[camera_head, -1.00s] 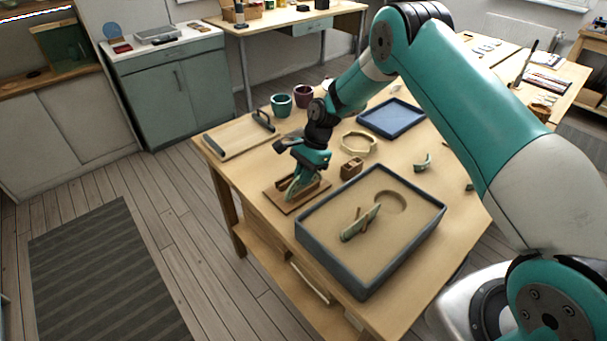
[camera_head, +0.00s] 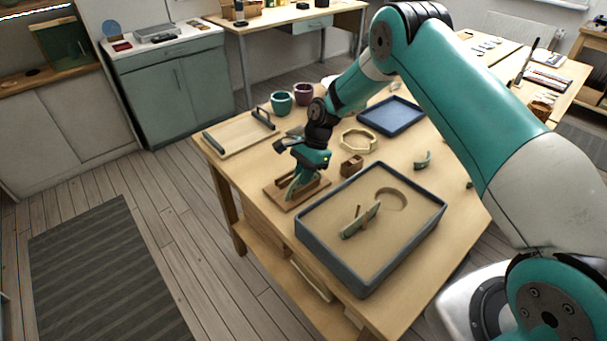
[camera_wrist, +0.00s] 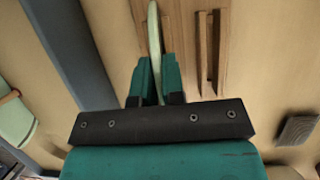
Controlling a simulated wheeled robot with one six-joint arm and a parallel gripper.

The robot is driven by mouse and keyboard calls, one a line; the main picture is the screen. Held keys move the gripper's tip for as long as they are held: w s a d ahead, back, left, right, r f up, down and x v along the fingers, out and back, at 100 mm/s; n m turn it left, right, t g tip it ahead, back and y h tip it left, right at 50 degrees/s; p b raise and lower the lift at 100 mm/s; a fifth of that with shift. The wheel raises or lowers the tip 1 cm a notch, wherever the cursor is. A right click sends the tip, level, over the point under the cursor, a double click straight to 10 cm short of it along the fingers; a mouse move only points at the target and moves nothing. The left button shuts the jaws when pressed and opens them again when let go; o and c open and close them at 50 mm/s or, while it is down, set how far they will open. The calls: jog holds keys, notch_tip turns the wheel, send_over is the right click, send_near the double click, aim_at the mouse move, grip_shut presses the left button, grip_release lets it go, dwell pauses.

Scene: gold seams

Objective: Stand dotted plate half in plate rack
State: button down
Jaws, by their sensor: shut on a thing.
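My gripper (camera_head: 299,185) is low over the wooden plate rack (camera_head: 279,193) near the table's left front edge. In the wrist view my gripper (camera_wrist: 155,82) is shut on a pale green plate half (camera_wrist: 153,35), seen edge-on and upright between the fingers. No dots show from this angle. The plate half is over the rack's base, left of two parallel wooden slats (camera_wrist: 200,55) and roughly in line with them. I cannot tell whether its lower edge touches the rack. In the head view my fingers mostly hide it.
A blue-grey sand tray (camera_head: 400,255) stands close to the right of the rack, with another green piece (camera_head: 361,221) in it. A small wooden block (camera_head: 351,166), an octagonal ring (camera_head: 358,140) and a blue tray (camera_head: 392,116) lie behind. A handled board (camera_head: 238,135) is at the back left.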

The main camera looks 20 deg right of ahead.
jog(key=shift+f, duration=0.1)
dwell(0.3)
jog(key=c, duration=0.7)
grip_release()
jog(key=shift+o, duration=0.2)
jog(key=shift+r+p, duration=2.2)
jog(key=shift+r, duration=0.85)
